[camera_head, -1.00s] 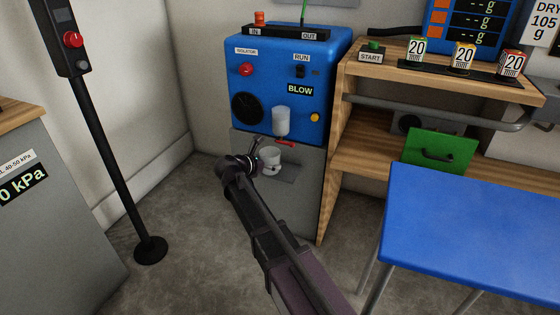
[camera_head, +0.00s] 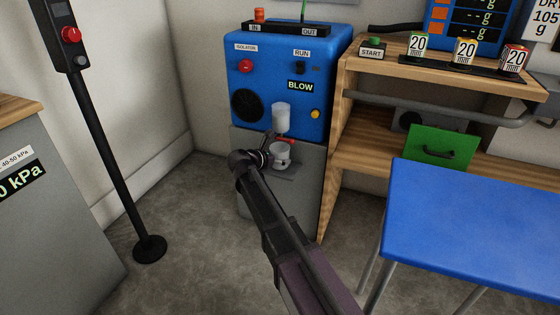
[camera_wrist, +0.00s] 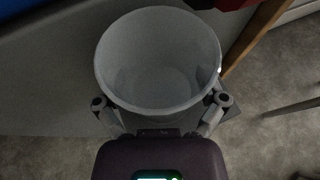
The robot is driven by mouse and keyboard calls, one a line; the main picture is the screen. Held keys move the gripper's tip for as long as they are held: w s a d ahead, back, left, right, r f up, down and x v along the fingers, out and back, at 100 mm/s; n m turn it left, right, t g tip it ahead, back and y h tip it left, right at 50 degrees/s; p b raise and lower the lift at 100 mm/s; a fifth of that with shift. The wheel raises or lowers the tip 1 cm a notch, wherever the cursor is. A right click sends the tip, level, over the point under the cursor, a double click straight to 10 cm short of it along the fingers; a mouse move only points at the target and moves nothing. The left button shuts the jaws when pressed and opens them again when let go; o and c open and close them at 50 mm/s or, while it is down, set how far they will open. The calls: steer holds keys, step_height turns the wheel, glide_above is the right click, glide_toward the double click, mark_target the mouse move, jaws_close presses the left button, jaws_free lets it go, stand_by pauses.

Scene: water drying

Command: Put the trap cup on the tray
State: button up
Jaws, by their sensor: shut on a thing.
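The trap cup (camera_head: 283,157) is a pale grey open cup below the white bowl (camera_head: 281,117) on the front of the blue machine. In the wrist view the cup (camera_wrist: 155,20) is upright with its mouth facing my camera, and its inside looks empty. My gripper (camera_head: 268,155) is shut on the cup, with one finger on each side of it in the wrist view (camera_wrist: 162,104). I cannot tell whether the cup touches the small grey ledge (camera_head: 279,175) under it. No separate tray is clear; a raised blue top (camera_head: 480,220) on metal legs stands at right.
A red lever (camera_head: 286,141) sits just above the cup. The blue machine (camera_head: 290,70) stands on a grey cabinet (camera_head: 308,180). A wooden bench (camera_head: 350,130) with a grey rail is to its right. A black post (camera_head: 112,165) stands left. The floor between is clear.

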steer(key=shift+f, duration=0.3)
steer(key=o, duration=0.7)
steer(key=shift+r, duration=0.1)
steer(key=shift+r, duration=0.1)
steer(key=shift+r, duration=0.15)
steer(key=p+v, duration=0.4)
steer(key=v, duration=0.8)
steer(key=shift+p, duration=0.35)
